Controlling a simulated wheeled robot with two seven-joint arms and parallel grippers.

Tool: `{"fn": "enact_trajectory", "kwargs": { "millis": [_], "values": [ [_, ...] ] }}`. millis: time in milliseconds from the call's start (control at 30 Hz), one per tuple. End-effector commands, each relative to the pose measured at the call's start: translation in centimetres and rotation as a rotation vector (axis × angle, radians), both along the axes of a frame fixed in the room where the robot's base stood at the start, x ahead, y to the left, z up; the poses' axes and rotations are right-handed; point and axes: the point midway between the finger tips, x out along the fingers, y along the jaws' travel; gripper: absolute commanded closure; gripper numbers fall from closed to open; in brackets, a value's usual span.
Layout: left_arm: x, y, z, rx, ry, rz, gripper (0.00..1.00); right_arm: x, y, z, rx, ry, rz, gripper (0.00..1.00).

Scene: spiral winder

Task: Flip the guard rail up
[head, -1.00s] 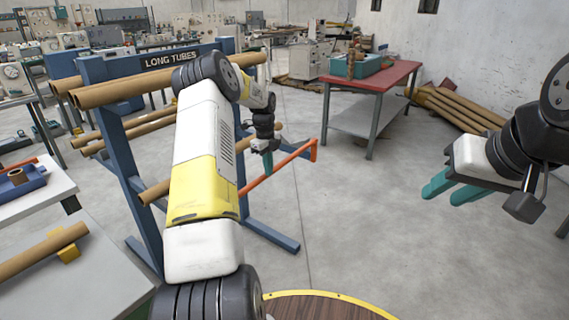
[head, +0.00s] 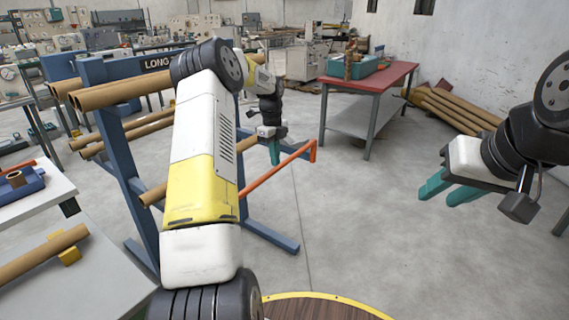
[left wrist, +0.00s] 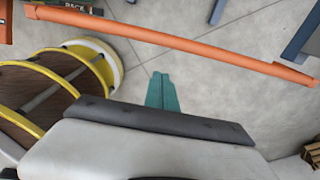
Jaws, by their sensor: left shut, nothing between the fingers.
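The guard rail is an orange bar (head: 272,175) on the blue tube rack (head: 128,185). It slants out from the rack to an upturned end at the right. In the left wrist view the orange bar (left wrist: 180,46) crosses the top of the picture. My left gripper (head: 275,162) points down close to the rail, its teal fingers together and empty. In the left wrist view the closed fingers (left wrist: 162,80) show below the bar with bare floor between them. My left arm hides part of the rack. My right gripper (head: 439,194) is open and empty at the right.
Brown tubes (head: 110,93) lie on the rack. A red-topped table (head: 385,76) stands behind, with more tubes (head: 450,110) by the wall. Grey tables (head: 95,285) stand at the left. The floor right of the rail is clear.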

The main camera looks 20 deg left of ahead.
Motion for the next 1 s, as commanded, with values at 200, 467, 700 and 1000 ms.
{"fn": "enact_trajectory", "kwargs": {
  "millis": [200, 467, 700, 1000],
  "values": [
    [0.3, 0.5, 4.1, 0.000, -0.002, -0.002, 1.00, 0.0, 0.0, 0.0, 0.000, -0.001, 0.000, 0.64],
    [0.3, 0.7, 5.7, -0.001, 0.000, -0.002, 1.00, 0.0, 0.0, 0.0, 0.000, -0.001, 0.000, 0.64],
    [0.3, 0.7, 5.7, -0.002, 0.000, -0.003, 1.00, 0.0, 0.0, 0.0, 0.000, 0.000, 0.000, 0.64],
    [-2.3, -1.9, 11.2, 0.024, -0.057, 0.162, 1.00, 0.0, 0.0, 0.0, 0.000, 0.000, 0.000, 0.64]
  ]
}}
